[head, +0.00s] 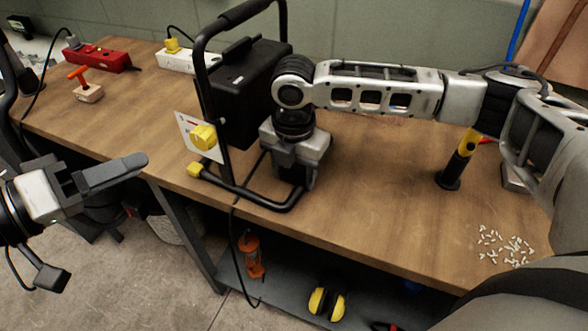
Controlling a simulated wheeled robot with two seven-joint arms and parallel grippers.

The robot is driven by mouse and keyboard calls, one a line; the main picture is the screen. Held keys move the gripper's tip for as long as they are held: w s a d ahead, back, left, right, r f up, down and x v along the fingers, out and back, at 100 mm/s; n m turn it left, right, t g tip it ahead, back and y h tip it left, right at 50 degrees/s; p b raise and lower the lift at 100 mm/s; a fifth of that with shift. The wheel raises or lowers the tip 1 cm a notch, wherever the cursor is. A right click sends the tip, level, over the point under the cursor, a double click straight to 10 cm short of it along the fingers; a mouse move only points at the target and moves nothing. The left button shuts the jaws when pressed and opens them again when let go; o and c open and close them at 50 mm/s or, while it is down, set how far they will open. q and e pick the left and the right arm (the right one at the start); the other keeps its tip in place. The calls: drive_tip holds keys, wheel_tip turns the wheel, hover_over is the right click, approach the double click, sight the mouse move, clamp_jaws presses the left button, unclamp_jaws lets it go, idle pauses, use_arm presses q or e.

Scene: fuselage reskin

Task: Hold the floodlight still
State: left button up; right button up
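The floodlight (240,90) is a black box lamp in a black tubular stand, standing upright near the front edge of the wooden bench. A white plate with a yellow knob (203,137) is on its left side. My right gripper (297,182) points down at the right part of the stand's base. Its fingertips are close to the tube, and I cannot tell whether they grip it. My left gripper (140,162) is in front of the bench, left of the floodlight and apart from it.
The bench (380,205) holds a red power strip (97,57), a white power strip (188,61), an orange-handled tool (82,82), a yellow-and-black tool (455,165) and scattered small white pieces (505,245). A cable hangs over the front edge. Yellow ear defenders (327,302) lie on the lower shelf.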

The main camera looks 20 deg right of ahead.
clamp_jaws()
use_arm(q)
drive_tip(key=o, duration=0.4)
drive_tip(key=shift+o, duration=0.2)
drive_tip(key=m+t, duration=0.6)
drive_tip(key=m, duration=0.2)
approach(199, 143)
drive_tip(key=shift+y, duration=0.4)
drive_tip(key=x, duration=0.9)
drive_tip(key=shift+d+r, duration=0.2)
drive_tip(key=c, duration=1)
